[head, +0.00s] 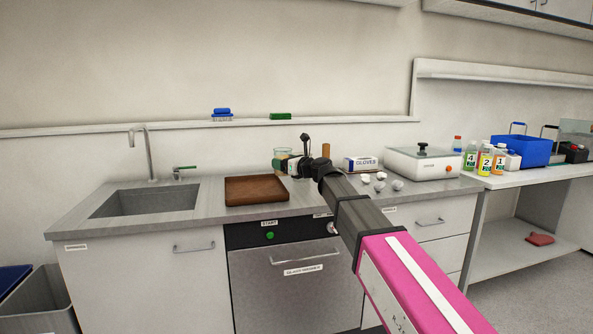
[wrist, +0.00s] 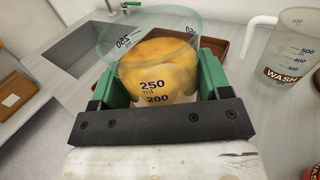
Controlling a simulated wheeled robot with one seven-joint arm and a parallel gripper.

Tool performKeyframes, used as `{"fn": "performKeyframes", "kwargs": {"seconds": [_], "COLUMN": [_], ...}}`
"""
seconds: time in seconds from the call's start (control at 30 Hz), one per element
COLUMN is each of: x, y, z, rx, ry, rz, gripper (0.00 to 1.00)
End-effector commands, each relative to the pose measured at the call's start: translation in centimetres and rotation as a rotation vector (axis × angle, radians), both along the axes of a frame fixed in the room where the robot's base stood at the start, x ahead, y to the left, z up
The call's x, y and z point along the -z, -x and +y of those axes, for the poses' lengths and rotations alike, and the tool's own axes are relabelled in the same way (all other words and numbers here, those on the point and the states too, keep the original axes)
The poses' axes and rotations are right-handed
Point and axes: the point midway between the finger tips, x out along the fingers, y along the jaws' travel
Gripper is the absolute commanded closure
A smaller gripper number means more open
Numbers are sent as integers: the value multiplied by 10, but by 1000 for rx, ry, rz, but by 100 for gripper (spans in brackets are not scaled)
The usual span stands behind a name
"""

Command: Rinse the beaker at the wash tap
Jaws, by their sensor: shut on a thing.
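The clear beaker (wrist: 148,65) with blue volume marks is between the green fingers of my gripper (wrist: 155,88) in the wrist view. Orange-yellow contents show inside it. In the head view the beaker (head: 281,154) shows small above the counter, partly hidden by my gripper (head: 288,164). My gripper is shut on it, to the right of the brown tray (head: 256,190). The wash tap (head: 149,152) stands behind the sink (head: 147,202) at the left. A green-handled fitting (head: 184,168) is beside it. The sink also shows at the wrist view's upper left (wrist: 86,46).
A gloves box (head: 360,164), several pale lumps (head: 380,180) and a white device (head: 422,162) are right of my gripper. The tray lies between beaker and sink. Brushes sit on the ledge (head: 340,119).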

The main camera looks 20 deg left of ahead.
Motion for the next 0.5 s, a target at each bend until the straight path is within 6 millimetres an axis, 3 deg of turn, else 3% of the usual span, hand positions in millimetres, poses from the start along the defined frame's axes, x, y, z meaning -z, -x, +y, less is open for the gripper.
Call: {"fn": "performKeyframes", "kwargs": {"seconds": [0.2, 0.5], "x": [-10, -21], "y": [6, 7], "z": [11, 12], "rx": [1, 0], "ry": [0, -1], "rz": [-1, 0], "gripper": [63, 63]}}
